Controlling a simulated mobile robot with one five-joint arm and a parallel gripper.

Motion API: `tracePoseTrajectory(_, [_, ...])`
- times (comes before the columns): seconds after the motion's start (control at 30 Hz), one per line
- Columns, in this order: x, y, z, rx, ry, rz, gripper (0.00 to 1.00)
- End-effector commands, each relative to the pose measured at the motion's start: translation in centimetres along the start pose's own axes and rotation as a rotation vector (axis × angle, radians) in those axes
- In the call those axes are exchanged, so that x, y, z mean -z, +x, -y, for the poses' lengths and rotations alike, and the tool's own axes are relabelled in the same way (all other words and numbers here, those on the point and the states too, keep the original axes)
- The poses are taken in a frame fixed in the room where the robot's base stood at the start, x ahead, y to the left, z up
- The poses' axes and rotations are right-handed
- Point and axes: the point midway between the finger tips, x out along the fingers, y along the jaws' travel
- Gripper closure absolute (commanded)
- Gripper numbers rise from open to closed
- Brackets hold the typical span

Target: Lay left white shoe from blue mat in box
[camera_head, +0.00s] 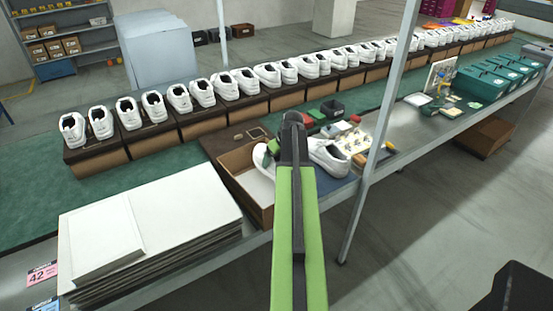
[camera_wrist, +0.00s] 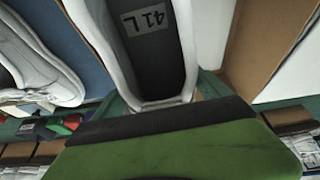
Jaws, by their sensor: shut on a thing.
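My gripper (camera_wrist: 164,106) is shut on the heel of a white shoe (camera_wrist: 178,35), whose dark insole label reads "41 L". In the head view this left white shoe (camera_head: 261,157) shows beside my arm, at the right edge of the open brown box (camera_head: 236,190); the rest is hidden behind my arm. A box wall (camera_wrist: 250,45) stands right of the shoe in the wrist view. The other white shoe (camera_head: 329,158) lies on the blue mat (camera_head: 342,188), and it shows at the left of the wrist view (camera_wrist: 40,60). I cannot tell the held shoe's height.
A stack of white boards (camera_head: 150,220) lies left of the box. A row of white shoes (camera_head: 240,82) stands on brown boxes behind. Small items and a dark bin (camera_head: 331,108) sit beyond the mat. A metal post (camera_head: 378,130) rises right of the mat.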

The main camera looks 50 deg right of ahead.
Motion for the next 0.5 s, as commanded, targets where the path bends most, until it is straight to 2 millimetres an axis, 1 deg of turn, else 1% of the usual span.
tracePoseTrajectory(0.03, [-0.5, 1.1, 0.0, 0.000, 0.000, 0.000, 0.73])
tracePoseTrajectory(0.3, [-1.7, 4.0, 0.1, 0.003, 0.001, 0.003, 0.73])
tracePoseTrajectory(0.4, [-2.1, 4.9, 0.1, 0.003, 0.002, 0.003, 0.73])
tracePoseTrajectory(0.5, [-2.2, 5.3, 0.1, 0.002, 0.001, 0.002, 0.73])
